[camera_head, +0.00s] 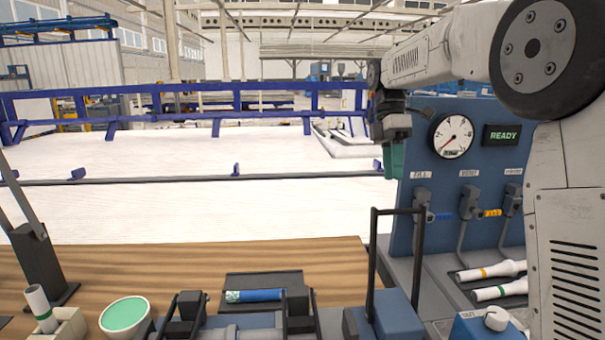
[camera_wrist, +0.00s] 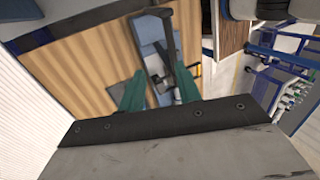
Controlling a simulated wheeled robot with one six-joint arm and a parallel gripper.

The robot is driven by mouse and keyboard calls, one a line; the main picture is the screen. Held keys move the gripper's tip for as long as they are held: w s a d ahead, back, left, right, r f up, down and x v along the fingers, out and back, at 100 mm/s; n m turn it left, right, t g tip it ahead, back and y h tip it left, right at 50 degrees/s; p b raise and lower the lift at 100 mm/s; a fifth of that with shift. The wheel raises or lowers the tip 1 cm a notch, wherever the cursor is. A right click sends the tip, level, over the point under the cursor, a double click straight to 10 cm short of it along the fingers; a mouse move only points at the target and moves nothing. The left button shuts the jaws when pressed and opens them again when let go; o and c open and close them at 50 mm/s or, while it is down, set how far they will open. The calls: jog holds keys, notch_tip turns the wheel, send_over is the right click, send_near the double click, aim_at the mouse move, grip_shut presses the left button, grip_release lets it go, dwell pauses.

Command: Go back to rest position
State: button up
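My gripper (camera_head: 393,160) hangs raised at the end of my arm, in front of the left edge of the blue panel, in the head view. Its green fingers also show in the wrist view (camera_wrist: 160,92), spread apart. Nothing is held between them; a black frame and blue box show beyond the gap. A blue pipe (camera_head: 256,295) with a patterned end lies on a black plate (camera_head: 241,280) on the bench, well below the gripper. White pipes with a yellow band (camera_head: 490,271) and a green band (camera_head: 499,290) lie at the right.
The blue panel (camera_head: 408,218) carries a gauge (camera_head: 451,136) and a READY display (camera_head: 502,135). A black frame (camera_head: 373,255) rises from a blue box (camera_head: 388,316). A green bowl (camera_head: 125,315) and a holder with a white pipe (camera_head: 39,302) stand front left. Wooden bench top (camera_head: 190,258) is partly clear.

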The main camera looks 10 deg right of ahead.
jog(key=s+a+m+t, duration=0.3)
jog(key=s+m, duration=0.5)
jog(key=s, duration=1)
jog(key=s+f+m+t, duration=0.1)
jog(key=s+f+m, duration=0.3)
jog(key=s, duration=0.3)
jog(key=s+a+f+m+t, duration=0.1)
jog(key=s+f+m, duration=0.4)
jog(key=s, duration=0.3)
jog(key=shift+s+f+t, duration=0.2)
jog(key=shift+f+t, duration=0.2)
jog(key=shift+f, duration=0.4)
